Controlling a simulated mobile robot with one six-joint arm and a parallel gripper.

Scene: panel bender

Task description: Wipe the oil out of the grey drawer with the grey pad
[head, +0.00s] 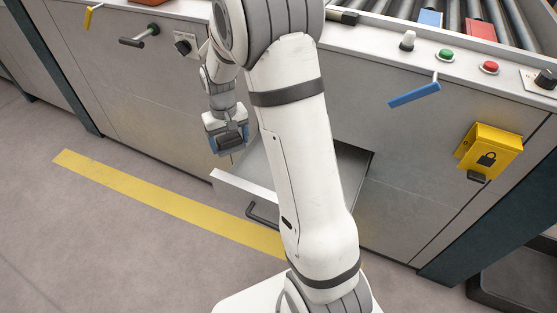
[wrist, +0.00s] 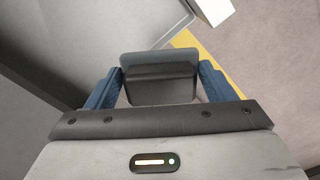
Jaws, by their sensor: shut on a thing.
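The grey drawer (head: 245,187) stands pulled out of the cabinet front, with a light front panel and a dark bar handle. My own arm crosses in front of it and hides much of its inside. No oil shows in the part I can see. My gripper (head: 229,141) is by the drawer's left side, pointing down. In the wrist view its blue fingers are shut on the dark grip of the grey pad (wrist: 158,60). A grey surface with a light end piece, apparently the drawer, fills the upper left there. I cannot tell whether the pad touches it.
A blue lever (head: 414,95) and a yellow lock box (head: 489,150) stick out from the cabinet at right. Buttons and rollers line the top. A black lever (head: 139,36) sticks out at upper left. A yellow stripe (head: 165,200) crosses the open floor. A dark bin (head: 515,283) stands lower right.

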